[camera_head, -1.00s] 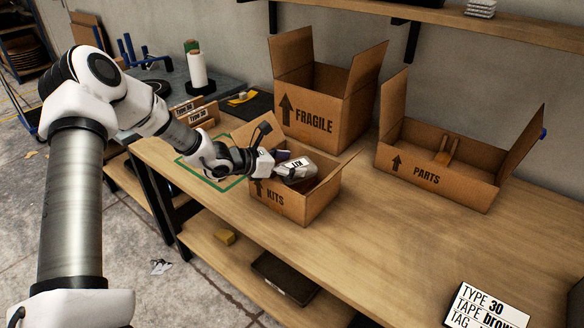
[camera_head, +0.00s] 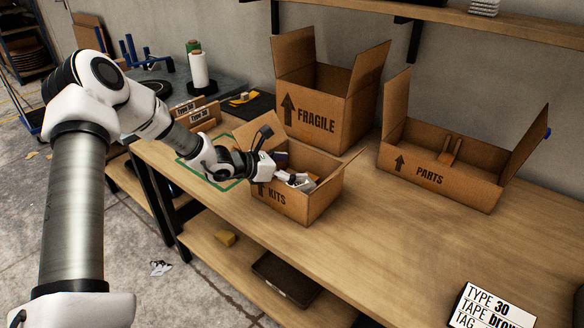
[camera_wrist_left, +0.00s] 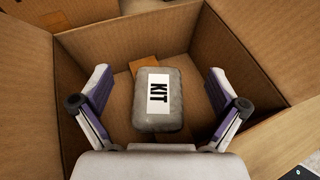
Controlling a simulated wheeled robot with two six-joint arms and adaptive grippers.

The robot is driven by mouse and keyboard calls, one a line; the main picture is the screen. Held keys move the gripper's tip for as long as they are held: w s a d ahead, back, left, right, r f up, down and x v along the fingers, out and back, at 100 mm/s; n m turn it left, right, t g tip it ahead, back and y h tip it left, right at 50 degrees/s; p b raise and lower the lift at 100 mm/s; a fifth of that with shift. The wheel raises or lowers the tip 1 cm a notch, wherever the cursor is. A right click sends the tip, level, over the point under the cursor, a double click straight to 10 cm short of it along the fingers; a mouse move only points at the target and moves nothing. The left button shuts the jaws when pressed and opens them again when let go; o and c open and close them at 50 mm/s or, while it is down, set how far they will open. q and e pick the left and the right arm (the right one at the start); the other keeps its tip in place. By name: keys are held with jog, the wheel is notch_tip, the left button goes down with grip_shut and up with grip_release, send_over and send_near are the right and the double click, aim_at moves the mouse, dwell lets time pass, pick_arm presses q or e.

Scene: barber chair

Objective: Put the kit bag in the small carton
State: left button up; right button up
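The kit bag (camera_wrist_left: 158,105), a grey rounded pouch with a white KIT label, lies inside the small carton marked KITS (camera_head: 296,207). In the left wrist view it rests on the floor of the carton (camera_wrist_left: 262,50), label up. My left gripper (camera_head: 298,181) reaches down into the carton from the left, above the bag. Its fingers are spread wide, one on each side of the bag, with visible gaps to it. In the head view the gripper and the carton walls hide most of the bag. My right gripper is out of view.
A tall FRAGILE carton (camera_head: 316,121) stands behind the small carton, and a wide PARTS carton (camera_head: 430,176) to the right. The small carton's flaps stand open. A printed label card (camera_head: 488,308) lies at the front right. The bench (camera_head: 400,240) between is clear.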

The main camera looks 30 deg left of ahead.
pick_arm(q)
jog(key=shift+r+p, duration=0.15)
jog(key=shift+p, duration=0.15)
jog(key=shift+r+p, duration=0.5)
jog(key=shift+p, duration=0.1)
jog(key=p+v, duration=1)
jog(key=v, duration=0.2)
jog(key=s+d+f+m+g, duration=0.1)
jog(key=s+f+m+g, duration=0.1)
jog(key=s+d+f+m+g+y, duration=0.1)
jog(key=s+d+f+m+g, duration=0.1)
jog(key=f+m, duration=0.1)
jog(key=s+d+f+m+g, duration=0.2)
jog(key=f, duration=0.1)
jog(key=shift+s+d+m+y+b, duration=0.2)
jog(key=shift+d+m+y+b, duration=0.05)
jog(key=shift+m+y+b, duration=0.1)
jog(key=s+d+f+m+g+y, duration=0.2)
jog(key=s+d+f+m, duration=0.4)
jog(key=s+m, duration=0.4)
jog(key=s+d+f+m+g+y, duration=0.2)
jog(key=s+d+f+m+g, duration=0.2)
jog(key=s+d+f+m, duration=0.3)
jog(key=s+d+m, duration=0.1)
jog(key=s+m, duration=0.3)
jog(key=m, duration=0.1)
jog(key=shift+s+d, duration=0.2)
